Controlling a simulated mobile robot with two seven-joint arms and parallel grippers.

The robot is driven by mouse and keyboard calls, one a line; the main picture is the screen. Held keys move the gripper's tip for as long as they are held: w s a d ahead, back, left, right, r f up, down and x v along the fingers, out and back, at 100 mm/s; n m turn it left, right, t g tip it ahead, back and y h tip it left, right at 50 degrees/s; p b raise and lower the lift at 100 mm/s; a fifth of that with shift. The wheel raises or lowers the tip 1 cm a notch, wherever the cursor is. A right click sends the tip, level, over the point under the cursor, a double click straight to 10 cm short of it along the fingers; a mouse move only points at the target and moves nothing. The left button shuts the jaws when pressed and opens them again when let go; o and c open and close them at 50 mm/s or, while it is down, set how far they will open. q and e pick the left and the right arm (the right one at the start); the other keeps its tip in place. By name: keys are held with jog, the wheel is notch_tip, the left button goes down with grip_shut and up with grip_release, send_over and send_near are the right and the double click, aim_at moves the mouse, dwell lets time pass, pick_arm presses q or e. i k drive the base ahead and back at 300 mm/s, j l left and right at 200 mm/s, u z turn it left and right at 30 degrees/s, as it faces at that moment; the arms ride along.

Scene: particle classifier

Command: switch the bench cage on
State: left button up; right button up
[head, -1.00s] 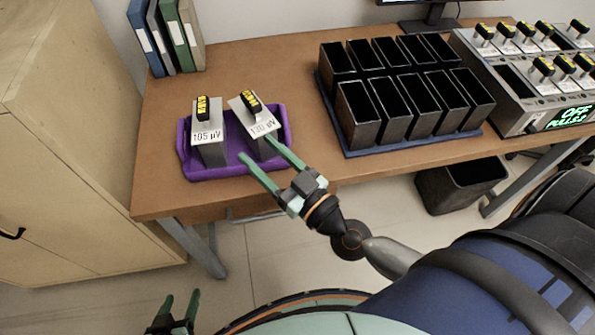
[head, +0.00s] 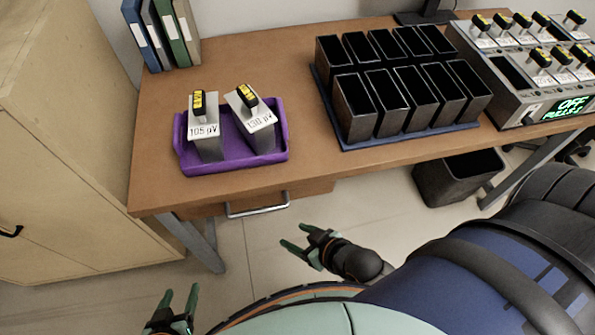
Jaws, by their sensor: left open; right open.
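The bench cage (head: 512,110) is a grey metal rack at the right of the desk. Several modules with yellow-and-black handles stand in it, and a dark empty slot shows at its left. A small dark part, possibly a switch, sits left of the display. My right gripper (head: 293,236) is open and empty, below the desk's front edge and far left of the cage. My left gripper (head: 179,295) is open and empty at the bottom left.
A purple tray (head: 180,158) holds two modules labelled 105 µV and probably 130 µV. Black bins stand on a blue mat (head: 345,143) mid-desk. A drawer handle (head: 257,206), a floor bin (head: 455,185) and a wooden cabinet (head: 60,130) are nearby.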

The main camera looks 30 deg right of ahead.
aim_at(526, 121)
jog(key=z, duration=2.3)
jog(key=i+l+u, duration=0.1)
jog(key=l+u, duration=0.2)
jog(key=i+l+u, duration=0.1)
jog(key=l+u, duration=0.2)
